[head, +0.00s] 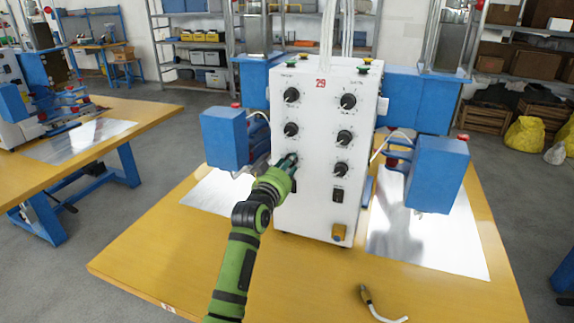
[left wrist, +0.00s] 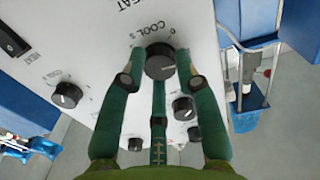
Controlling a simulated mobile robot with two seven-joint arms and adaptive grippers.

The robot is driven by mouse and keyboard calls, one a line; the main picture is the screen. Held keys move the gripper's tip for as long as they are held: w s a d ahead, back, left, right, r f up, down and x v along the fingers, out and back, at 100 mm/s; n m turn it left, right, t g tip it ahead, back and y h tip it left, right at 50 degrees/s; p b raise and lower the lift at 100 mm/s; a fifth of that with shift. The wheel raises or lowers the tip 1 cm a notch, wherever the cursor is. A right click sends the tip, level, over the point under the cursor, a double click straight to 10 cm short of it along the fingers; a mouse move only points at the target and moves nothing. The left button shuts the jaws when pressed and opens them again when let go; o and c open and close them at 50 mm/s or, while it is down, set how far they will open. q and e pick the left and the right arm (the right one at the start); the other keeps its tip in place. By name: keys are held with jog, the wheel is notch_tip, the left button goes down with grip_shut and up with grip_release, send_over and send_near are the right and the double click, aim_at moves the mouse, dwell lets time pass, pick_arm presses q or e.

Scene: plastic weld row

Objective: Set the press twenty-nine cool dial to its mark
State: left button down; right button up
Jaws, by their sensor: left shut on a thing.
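The white press box (head: 318,140), marked with a red 29, stands on the yellow table. It carries two columns of black dials on its front. My left gripper (head: 287,164) is at the lowest dial of the left column and hides most of it. In the left wrist view the gripper (left wrist: 160,66) has its green fingers closed around a black dial (left wrist: 159,61) labelled COOL. The dial's pointer and mark are too small to read surely. My right gripper is not in view.
Other dials stand close by, such as the right column's lowest (head: 341,169). Blue press arms (head: 226,137) (head: 438,173) flank the box over shiny metal sheets. A small tool with a white cord (head: 368,298) lies at the table's front. The front left of the tabletop is clear.

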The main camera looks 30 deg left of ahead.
pick_arm(q)
jog(key=n+p, duration=0.2)
jog(key=n, duration=0.1)
jog(key=n+p, duration=0.2)
jog(key=n, duration=0.1)
jog(key=n+p, duration=0.1)
jog(key=n, duration=0.3)
jog(key=shift+a+r+p, duration=0.1)
jog(key=shift+r+p, duration=0.2)
jog(key=shift+p, duration=0.1)
jog(key=shift+n, duration=0.3)
jog(key=c, duration=0.9)
grip_release()
jog(key=shift+f, duration=0.15)
